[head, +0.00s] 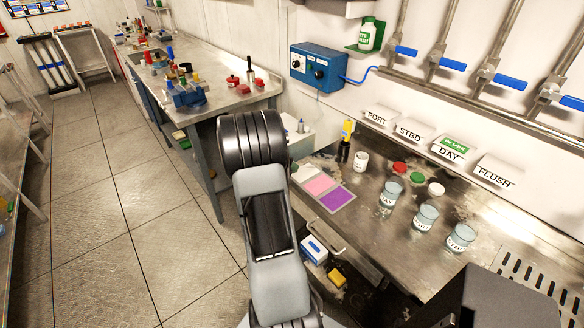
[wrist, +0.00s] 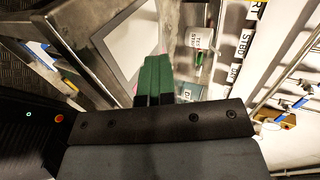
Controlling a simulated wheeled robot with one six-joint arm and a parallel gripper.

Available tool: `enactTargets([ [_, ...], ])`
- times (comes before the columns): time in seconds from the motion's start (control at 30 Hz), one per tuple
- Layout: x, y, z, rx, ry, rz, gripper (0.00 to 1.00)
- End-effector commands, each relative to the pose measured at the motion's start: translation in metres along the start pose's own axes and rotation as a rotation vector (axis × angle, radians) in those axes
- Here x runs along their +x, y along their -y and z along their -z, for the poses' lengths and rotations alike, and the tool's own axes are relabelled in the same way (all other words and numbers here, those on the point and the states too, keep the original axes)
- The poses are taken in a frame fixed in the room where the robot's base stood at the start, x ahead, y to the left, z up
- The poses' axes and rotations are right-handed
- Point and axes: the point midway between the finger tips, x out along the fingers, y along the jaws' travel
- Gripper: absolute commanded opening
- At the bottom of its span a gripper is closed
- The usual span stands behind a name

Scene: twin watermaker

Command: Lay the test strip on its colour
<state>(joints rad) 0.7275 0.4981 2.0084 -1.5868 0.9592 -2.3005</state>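A colour card (head: 352,187) lies on the steel bench in the head view. It has a pink field, a purple field (head: 337,198) and a paler one behind them. A white cup (head: 361,162) with dark lettering stands behind the card; the lettering is too small to read there. In the wrist view, a white label (wrist: 199,41) seems to read "TEST STRIPS". My gripper (wrist: 158,64) shows two green fingers side by side, shut with no clear gap. I see no strip between them. My arm hides the gripper in the head view. No loose test strip can be made out.
Labelled beakers of water (head: 426,215) stand right of the card, with red, green and white caps (head: 417,178) behind them. Signs (head: 452,150) and pipes with blue valve handles line the wall. The left floor is clear.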

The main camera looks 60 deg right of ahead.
Motion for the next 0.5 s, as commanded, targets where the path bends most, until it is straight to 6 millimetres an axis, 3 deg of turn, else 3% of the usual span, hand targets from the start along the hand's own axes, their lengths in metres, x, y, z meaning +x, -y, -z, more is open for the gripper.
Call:
enactTargets([
  [0.17,-0.0002,0.0005,0.0,0.0,0.0,0.0,0.0],
  [0.5,-0.0001,0.0004,0.0,0.0,0.0,0.0,0.28],
])
